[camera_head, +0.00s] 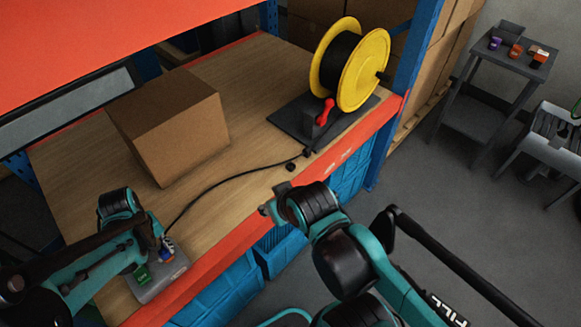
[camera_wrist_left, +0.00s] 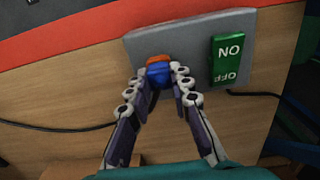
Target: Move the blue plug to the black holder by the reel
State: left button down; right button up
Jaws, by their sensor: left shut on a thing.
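The blue plug (camera_wrist_left: 157,74) is between the fingers of my left gripper (camera_wrist_left: 158,82), which is shut on it. The plug is at an orange socket (camera_wrist_left: 159,60) on a grey plate (camera_wrist_left: 200,38); I cannot tell how deep it sits. In the head view my left gripper (camera_head: 158,243) is over this plate (camera_head: 163,281) at the near left of the shelf. Small dark pieces (camera_head: 305,153) lie near the reel (camera_head: 362,65); I cannot tell surely which is the black holder. My right gripper (camera_head: 272,206) is near the shelf's front edge, its fingers unclear.
A green switch (camera_wrist_left: 232,60) is beside the socket. A black cable (camera_head: 225,181) runs across the wooden shelf towards the reel. A cardboard box (camera_head: 172,128) stands behind it. A red handle (camera_head: 324,112) rises by the reel. An orange beam (camera_head: 240,245) edges the shelf.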

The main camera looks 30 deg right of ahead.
pick_arm(q)
jog(key=shift+r+p, duration=0.75)
jog(key=shift+r, duration=0.4)
jog(key=shift+r+p, duration=1.4)
jog(key=shift+r, duration=0.45)
